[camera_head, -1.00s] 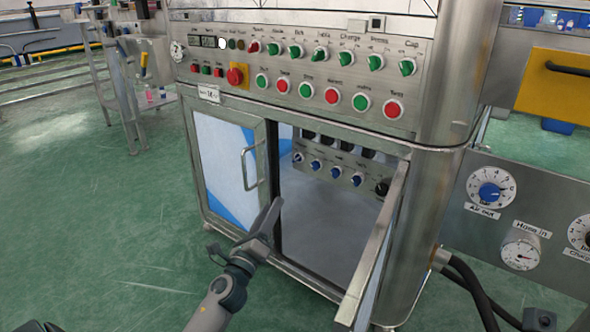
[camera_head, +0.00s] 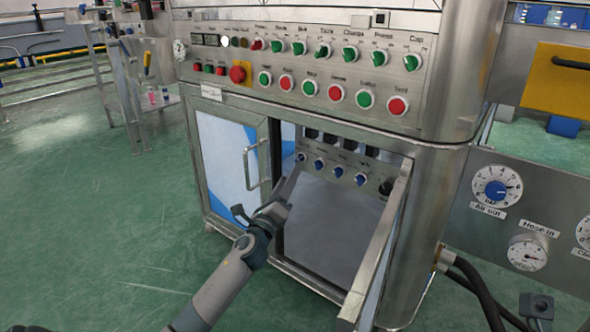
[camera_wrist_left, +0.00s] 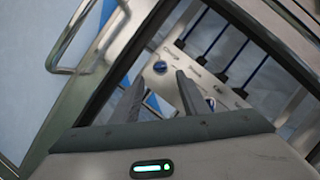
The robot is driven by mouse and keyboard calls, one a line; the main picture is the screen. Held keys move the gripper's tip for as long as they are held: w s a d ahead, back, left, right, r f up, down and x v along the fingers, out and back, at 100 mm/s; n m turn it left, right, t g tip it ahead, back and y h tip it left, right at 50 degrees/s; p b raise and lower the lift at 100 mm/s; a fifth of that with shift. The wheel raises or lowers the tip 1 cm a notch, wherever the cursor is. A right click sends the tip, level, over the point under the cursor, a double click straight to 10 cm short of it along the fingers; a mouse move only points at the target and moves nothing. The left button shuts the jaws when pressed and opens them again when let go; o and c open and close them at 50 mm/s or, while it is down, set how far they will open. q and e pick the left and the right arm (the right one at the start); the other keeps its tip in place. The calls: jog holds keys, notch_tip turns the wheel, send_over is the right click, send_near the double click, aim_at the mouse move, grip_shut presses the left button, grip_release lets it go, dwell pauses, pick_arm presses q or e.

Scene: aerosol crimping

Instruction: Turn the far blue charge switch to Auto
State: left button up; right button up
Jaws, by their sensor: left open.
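A row of small blue switches sits on a metal panel (camera_head: 330,168) inside the open lower cabinet. The leftmost blue switch (camera_head: 301,157) is the farthest along the row. In the left wrist view, a blue switch (camera_wrist_left: 160,67) lies just beyond the fingertips, beside a label that seems to read Charge; its exact setting is too small to tell. My left gripper (camera_head: 289,187) is at the cabinet opening, just below the leftmost switch. In the wrist view its fingers (camera_wrist_left: 160,82) are apart and empty.
A closed glass door (camera_head: 225,165) with a handle (camera_head: 251,165) stands left of the opening. An open door (camera_head: 378,255) swings out on the right. Above is a control panel (camera_head: 320,70) with green and red knobs and buttons. A black knob (camera_head: 386,187) ends the inner row.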

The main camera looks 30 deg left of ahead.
aim_at(299, 159)
pick_arm(q)
jog(key=b+x, duration=0.1)
jog(key=x, duration=0.5)
jog(key=shift+w+b, duration=0.35)
grip_shut()
